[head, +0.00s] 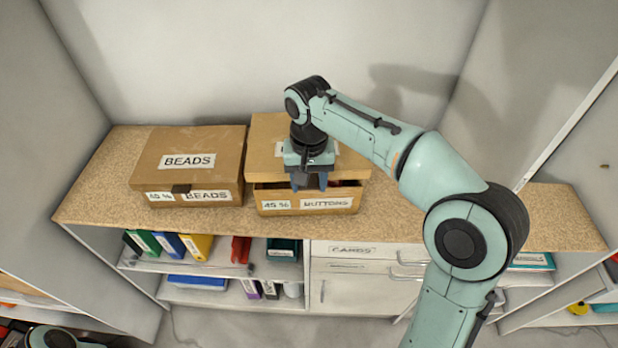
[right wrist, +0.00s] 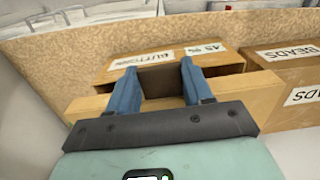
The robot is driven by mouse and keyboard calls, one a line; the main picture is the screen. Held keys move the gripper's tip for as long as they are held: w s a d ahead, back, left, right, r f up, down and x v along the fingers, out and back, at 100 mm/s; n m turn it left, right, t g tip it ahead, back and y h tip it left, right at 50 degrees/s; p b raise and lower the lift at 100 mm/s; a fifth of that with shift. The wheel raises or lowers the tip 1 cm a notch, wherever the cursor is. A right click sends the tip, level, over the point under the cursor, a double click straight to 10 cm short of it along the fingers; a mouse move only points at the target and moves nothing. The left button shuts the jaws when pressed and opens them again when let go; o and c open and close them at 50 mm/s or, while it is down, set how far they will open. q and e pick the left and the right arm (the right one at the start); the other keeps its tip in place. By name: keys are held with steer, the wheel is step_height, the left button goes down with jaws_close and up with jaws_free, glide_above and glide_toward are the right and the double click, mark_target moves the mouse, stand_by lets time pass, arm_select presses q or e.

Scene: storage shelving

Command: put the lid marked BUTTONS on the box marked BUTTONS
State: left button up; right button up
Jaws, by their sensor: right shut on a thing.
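The box marked BUTTONS (head: 352,203) stands on the worktop, its label facing front; its front also shows in the right wrist view (right wrist: 118,73). Its tan lid (head: 268,158) is over it, with a dark gap between the lid's front edge and the box rim. Whether the lid touches the box farther back cannot be told. The lid's label is mostly hidden by my right gripper (head: 311,184). That gripper is shut on the lid's dark tab (right wrist: 162,82), between its blue fingers. My left gripper is not in view.
A closed box marked BEADS (head: 215,172) stands close on the left. The speckled worktop (head: 545,215) is clear to the right. Walls rise behind and at the sides. Binders (head: 198,247) and drawers (head: 350,266) are below.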

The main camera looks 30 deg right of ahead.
steer(key=shift+s+f+b, duration=0.15)
steer(key=shift+f+b, duration=0.15)
steer(key=shift+f, duration=0.65)
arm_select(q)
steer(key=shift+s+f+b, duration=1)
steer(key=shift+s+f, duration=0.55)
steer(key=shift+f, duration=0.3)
arm_select(e)
steer(key=shift+f, duration=2.2)
steer(key=o, duration=1.1)
steer(key=shift+o, duration=0.2)
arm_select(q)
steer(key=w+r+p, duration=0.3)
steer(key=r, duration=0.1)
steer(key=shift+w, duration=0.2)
arm_select(e)
step_height(320, 180, up, 13)
steer(key=shift+r, duration=0.15)
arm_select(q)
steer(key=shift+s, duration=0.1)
